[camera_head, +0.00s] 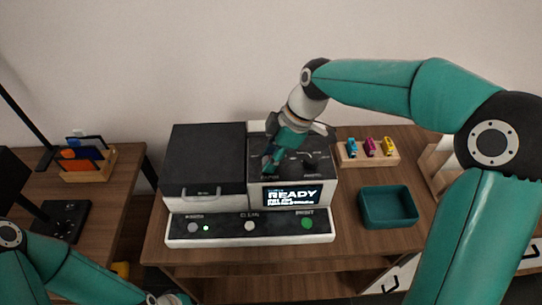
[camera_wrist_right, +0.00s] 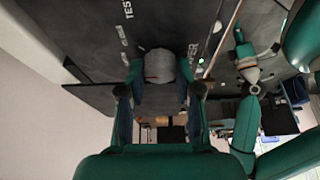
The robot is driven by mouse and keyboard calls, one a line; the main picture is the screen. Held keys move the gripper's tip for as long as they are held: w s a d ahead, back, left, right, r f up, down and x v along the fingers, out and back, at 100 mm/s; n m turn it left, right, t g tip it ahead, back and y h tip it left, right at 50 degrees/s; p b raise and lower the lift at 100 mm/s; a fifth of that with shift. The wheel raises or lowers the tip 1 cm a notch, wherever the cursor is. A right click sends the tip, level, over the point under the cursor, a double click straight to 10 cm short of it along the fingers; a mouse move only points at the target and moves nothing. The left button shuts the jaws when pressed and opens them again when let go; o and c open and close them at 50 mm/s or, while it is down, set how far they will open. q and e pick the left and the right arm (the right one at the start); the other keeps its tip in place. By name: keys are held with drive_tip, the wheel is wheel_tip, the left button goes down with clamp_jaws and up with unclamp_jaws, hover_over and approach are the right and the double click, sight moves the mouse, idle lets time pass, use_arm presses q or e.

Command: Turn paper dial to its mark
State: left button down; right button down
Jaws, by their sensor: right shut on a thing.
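The printer (camera_head: 215,170) stands on the wooden table, with a dark control top and a lit screen (camera_head: 292,195) reading READY. My right gripper (camera_head: 270,163) reaches down onto the control top. In the right wrist view its fingers (camera_wrist_right: 160,92) are shut on the round grey paper dial (camera_wrist_right: 158,64), one on each side. A label that seems to read PAPER (camera_wrist_right: 192,55) is beside the dial. The dial's pointer and mark cannot be made out. A dark knob (camera_head: 309,160) sits to the right of the gripper. My left gripper (camera_head: 178,298) is partly cut off at the bottom edge.
A front panel (camera_head: 250,227) with several buttons runs along the printer. To the right are a teal bin (camera_head: 388,206) and a wooden holder (camera_head: 367,153) with coloured pieces. A side table at left bears an organizer (camera_head: 90,166) and a dark pad (camera_head: 60,219).

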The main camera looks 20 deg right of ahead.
drive_tip(key=c, duration=0.8)
unclamp_jaws()
drive_tip(key=v, duration=1.2)
